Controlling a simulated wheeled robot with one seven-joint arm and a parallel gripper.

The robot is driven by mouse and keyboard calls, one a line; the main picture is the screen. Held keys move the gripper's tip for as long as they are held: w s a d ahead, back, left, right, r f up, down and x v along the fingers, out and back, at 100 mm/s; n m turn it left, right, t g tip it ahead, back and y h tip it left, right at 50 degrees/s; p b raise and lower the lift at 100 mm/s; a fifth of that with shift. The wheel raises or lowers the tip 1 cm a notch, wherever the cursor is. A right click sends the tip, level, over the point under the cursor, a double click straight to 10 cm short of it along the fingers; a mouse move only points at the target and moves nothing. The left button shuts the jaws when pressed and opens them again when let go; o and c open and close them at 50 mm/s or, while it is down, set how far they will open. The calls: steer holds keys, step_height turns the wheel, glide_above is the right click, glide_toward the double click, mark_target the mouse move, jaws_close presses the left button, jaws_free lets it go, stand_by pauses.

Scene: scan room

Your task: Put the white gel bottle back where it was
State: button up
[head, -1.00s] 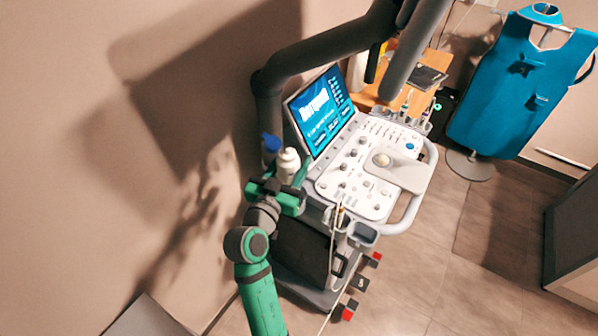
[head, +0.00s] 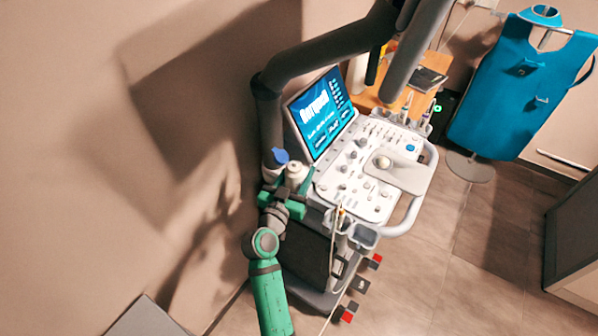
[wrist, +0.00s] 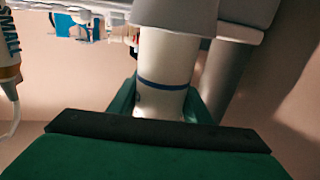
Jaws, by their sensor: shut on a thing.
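The white gel bottle (head: 294,172) is held upright or nearly so in my gripper (head: 290,190), at the left side of the ultrasound machine's control panel. In the wrist view the bottle (wrist: 165,65), white with a thin blue band, stands between the two green fingers of my gripper (wrist: 160,106), which is shut on it. A blue-capped bottle (head: 280,156) is right behind it in the head view; its lower part is hidden. Whether the white bottle's base rests on anything cannot be told.
The ultrasound machine (head: 370,175) has a lit screen (head: 318,113) just right of the bottles and a dark arm above. Empty-looking cup holders (head: 363,236) sit at its front. The wall is close on the left.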

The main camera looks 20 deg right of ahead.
steer(key=shift+f, duration=0.55)
steer(key=o, duration=0.7)
steer(key=shift+r, duration=0.1)
